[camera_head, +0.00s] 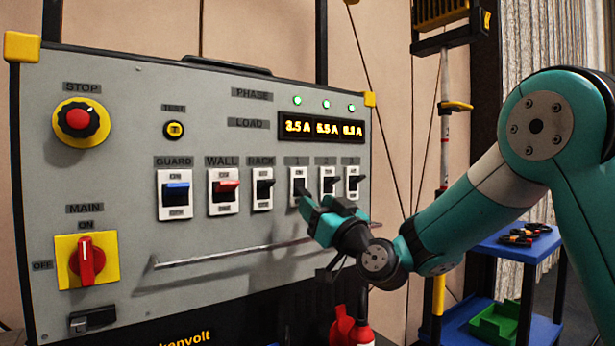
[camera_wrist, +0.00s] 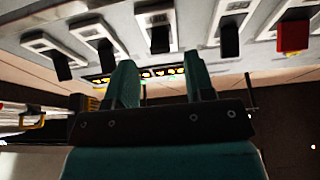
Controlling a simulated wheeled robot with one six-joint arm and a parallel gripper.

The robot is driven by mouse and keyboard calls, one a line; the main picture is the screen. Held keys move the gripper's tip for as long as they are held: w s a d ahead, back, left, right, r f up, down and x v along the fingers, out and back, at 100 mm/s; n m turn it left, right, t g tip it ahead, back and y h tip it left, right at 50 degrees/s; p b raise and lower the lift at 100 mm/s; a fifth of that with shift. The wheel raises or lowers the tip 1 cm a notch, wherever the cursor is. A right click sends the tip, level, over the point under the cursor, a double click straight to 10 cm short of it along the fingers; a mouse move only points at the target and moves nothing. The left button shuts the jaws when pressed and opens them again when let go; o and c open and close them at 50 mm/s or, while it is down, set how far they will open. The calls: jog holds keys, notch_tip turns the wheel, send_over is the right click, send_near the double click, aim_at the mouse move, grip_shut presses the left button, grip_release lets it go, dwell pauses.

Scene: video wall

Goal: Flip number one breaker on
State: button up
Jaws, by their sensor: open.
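The number one breaker (camera_head: 299,187) is a black toggle in a white plate, under the label 1 on the grey panel. "ON" shows at the plate's top; I cannot tell the toggle's exact position. In the wrist view, which is upside down, its black toggle (camera_wrist: 160,40) is centred beyond the fingertips. My gripper (camera_head: 317,203) is open and empty, with teal fingers just below and right of the breaker. In the wrist view, my gripper's (camera_wrist: 161,72) two fingers are apart, with a gap lined up with the toggle. I cannot tell whether they touch it.
Breakers 2 (camera_head: 328,184) and 3 (camera_head: 353,182) sit close on the right, the RACK switch (camera_head: 263,189) on the left. A metal rail (camera_head: 230,253) crosses the panel below. A red bottle (camera_head: 362,330) stands under my arm. A blue cart (camera_head: 515,245) is at right.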

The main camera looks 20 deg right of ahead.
aim_at(307, 194)
jog(key=shift+p+x, duration=0.9)
jog(key=shift+x, duration=1.25)
jog(key=shift+f, duration=0.1)
grip_shut()
jog(key=shift+p, duration=0.3)
